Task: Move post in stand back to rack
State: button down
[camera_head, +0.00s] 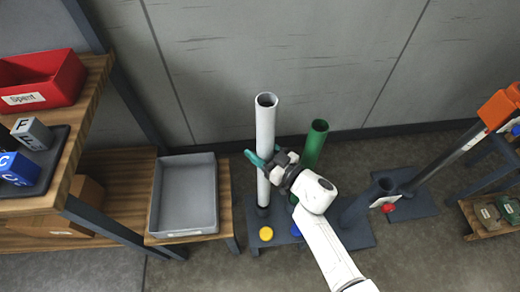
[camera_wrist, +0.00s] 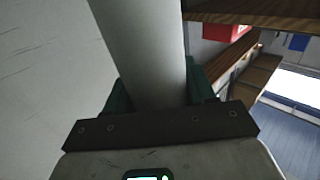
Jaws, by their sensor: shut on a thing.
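A tall white post (camera_head: 265,125) stands upright at the wall side, its hollow top open. My gripper (camera_head: 264,162) is shut on it at mid-height; in the wrist view the post (camera_wrist: 143,50) passes between the teal fingers. Its lower end meets a dark socket on the left of the dark rack base (camera_head: 350,238), behind a yellow disc (camera_head: 266,233); I cannot tell how deep it sits. A green post (camera_head: 315,145) stands just right of it, partly hidden by my gripper.
A grey tray (camera_head: 213,195) lies on a low wooden table at left, close to the white post. A wooden shelf with a red bin (camera_head: 40,80) is farther left. A dark pole with an orange top (camera_head: 497,110) stands on a separate floor plate (camera_head: 415,208) at right.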

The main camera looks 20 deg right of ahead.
notch_tip(320, 180, down, 10)
jog(key=b, duration=0.8)
dwell(0.3)
jog(key=shift+f+b, duration=0.3)
jog(key=shift+b, duration=0.05)
dwell(0.3)
jog(key=c, duration=0.6)
grip_release()
jog(key=o, duration=0.3)
jog(key=shift+f, duration=0.15)
jog(key=p+v, duration=0.1)
jog(key=v, duration=0.9)
jog(key=shift+s+d+p, duration=0.15)
jog(key=shift+s+p, duration=0.15)
jog(key=shift+s, duration=0.05)
